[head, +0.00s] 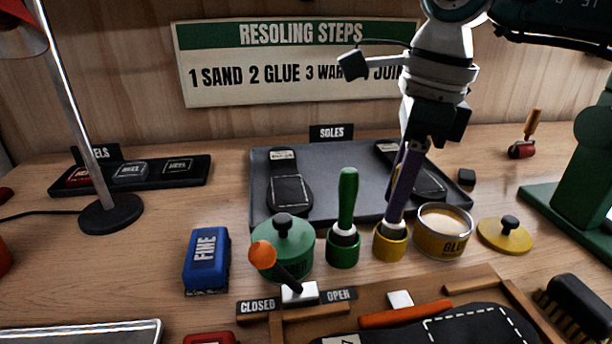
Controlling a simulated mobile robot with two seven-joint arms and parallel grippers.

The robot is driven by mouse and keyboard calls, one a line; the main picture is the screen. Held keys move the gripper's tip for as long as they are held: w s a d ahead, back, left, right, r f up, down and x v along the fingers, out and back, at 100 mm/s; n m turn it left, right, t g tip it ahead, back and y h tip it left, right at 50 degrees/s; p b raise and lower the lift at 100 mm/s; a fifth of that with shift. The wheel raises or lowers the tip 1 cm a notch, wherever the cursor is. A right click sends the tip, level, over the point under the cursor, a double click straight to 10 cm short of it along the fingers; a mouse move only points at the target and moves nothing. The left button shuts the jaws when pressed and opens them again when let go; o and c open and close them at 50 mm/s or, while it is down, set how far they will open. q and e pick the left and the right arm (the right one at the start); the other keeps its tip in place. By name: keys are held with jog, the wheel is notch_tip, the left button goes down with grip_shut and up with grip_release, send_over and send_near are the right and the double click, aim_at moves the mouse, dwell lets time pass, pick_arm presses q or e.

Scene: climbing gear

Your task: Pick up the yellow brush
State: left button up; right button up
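The yellow brush (394,178) stands upright in a small yellow holder (390,244). Only a thin strip of its handle and a pale collar show; the rest is hidden behind my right gripper. My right gripper (398,205) comes down from above, its long finger along the brush handle and its tip close above the holder. The fingers are seen nearly edge-on, so I cannot tell whether they are closed on the handle. My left gripper is not in view.
A green brush (347,200) in its green holder stands just left, beside a green lidded pot (283,249). An open glue tin (443,232) stands close right, with a yellow lid (505,235) beyond. A dark soles tray (330,165) lies behind.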

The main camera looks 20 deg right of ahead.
grip_shut()
jog(key=shift+r, duration=0.15)
notch_tip(320, 180, up, 20)
jog(key=shift+p, duration=0.3)
dwell(0.4)
